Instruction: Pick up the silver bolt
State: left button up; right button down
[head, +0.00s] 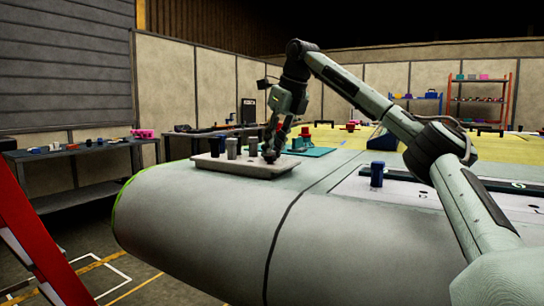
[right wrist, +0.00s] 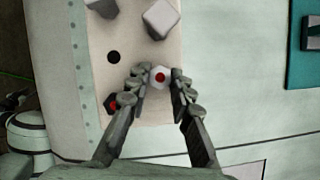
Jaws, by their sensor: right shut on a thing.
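My right gripper (right wrist: 158,84) is shut on the silver bolt (right wrist: 158,77), a pale hexagonal head with a red dot on top. Its fingertips press on the bolt's left and right sides. The bolt is over the beige tray (right wrist: 98,75); I cannot tell whether it is still seated or lifted. In the head view my right gripper (head: 272,147) reaches down at the right end of the tray (head: 235,168), and its fingers mostly hide the bolt. My left gripper is not in view.
Two other grey bolts (right wrist: 160,18) stand in the tray, with an empty dark hole (right wrist: 113,57). A dark bolt with a red top (right wrist: 112,104) sits close beside the left finger. A teal tray (head: 308,151) lies to the right.

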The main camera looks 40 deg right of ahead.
jog(key=shift+d+f, duration=0.1)
jog(key=shift+f, duration=0.25)
